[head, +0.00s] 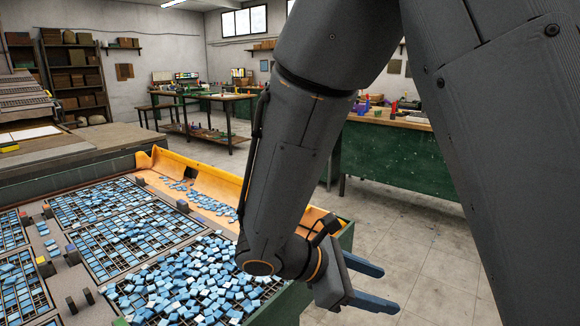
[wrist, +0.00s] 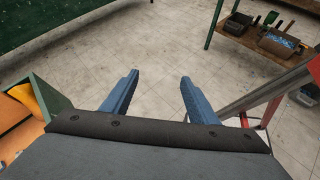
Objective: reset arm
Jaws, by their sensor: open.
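My gripper (head: 376,284) is at the lower middle of the head view, beyond the right edge of the green-sided work table. Its two blue fingers are apart with nothing between them. In the wrist view my gripper (wrist: 158,97) is open over bare floor. My grey arm hangs down through the middle and right of the head view and hides part of the room.
Blue tiles (head: 190,278) lie loose and in grid trays (head: 84,248) on the table at left, beside an orange trough (head: 205,177). A green bench (head: 395,160) stands behind my arm. Tiled floor (head: 440,262) is clear around the gripper.

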